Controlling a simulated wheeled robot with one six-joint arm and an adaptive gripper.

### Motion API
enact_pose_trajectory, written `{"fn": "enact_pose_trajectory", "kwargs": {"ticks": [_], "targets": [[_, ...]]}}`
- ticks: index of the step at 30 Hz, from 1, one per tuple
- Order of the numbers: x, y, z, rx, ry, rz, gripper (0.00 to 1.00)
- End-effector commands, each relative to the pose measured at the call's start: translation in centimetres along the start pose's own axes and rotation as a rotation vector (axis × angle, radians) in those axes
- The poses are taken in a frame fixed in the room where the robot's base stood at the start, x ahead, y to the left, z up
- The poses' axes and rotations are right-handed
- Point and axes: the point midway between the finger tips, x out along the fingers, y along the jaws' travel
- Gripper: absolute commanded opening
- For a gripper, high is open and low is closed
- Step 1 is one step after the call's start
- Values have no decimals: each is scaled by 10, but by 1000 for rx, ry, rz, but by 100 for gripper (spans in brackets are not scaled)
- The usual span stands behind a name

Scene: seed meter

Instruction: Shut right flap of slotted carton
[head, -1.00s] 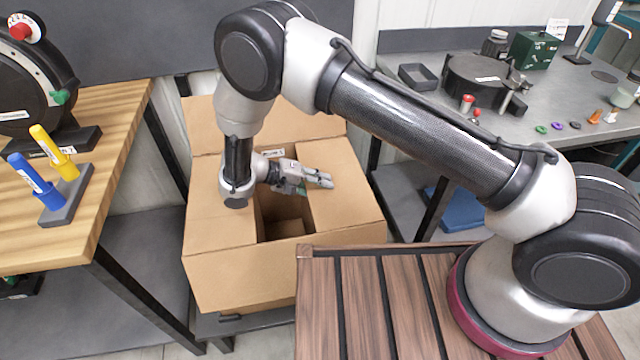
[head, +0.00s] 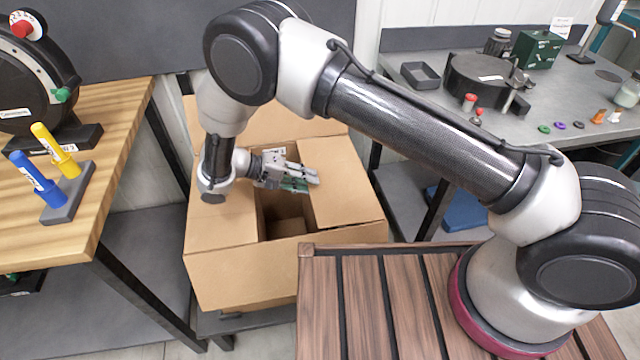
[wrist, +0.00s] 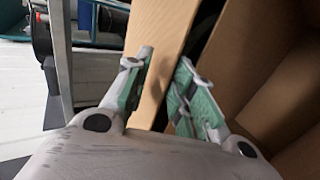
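The open cardboard carton (head: 240,282) stands low between the tables. Its right flap (head: 345,180) shows as a tan panel on the right of the dark opening; its exact tilt is hard to tell. The left flap (head: 215,225) lies on the opposite side of the opening. My gripper (head: 312,180) is above the opening, with its fingertips overlapping the right flap's inner edge in the head view. In the wrist view, my gripper (wrist: 162,88) has its green-padded fingers apart, with a tan cardboard panel (wrist: 158,45) showing between them. Contact cannot be told.
A slatted wooden surface (head: 362,300) is close to the carton's front right. A wooden table (head: 110,130) with blue and yellow handles stands left. A grey bench (head: 430,110) with small parts stands right. The carton's back flap (head: 300,122) stands up behind the opening.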

Motion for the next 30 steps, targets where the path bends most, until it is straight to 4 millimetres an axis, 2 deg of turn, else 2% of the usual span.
{"fn": "enact_pose_trajectory", "kwargs": {"ticks": [3, 9, 20, 23, 24, 26, 28, 30], "targets": [[-27, 0, 0, 2, 2, -2, 25], [-56, 0, 0, 2, 0, 0, 25], [-62, 1, 0, 1, -1, 1, 25], [-58, 4, -4, 8, -10, 0, 7], [-60, 13, -11, 25, -19, -13, 0], [-64, 36, -27, 63, -34, -44, 0], [-66, 76, -44, 117, -68, -83, 0], [-59, 119, -49, 178, -135, -149, 0]]}}
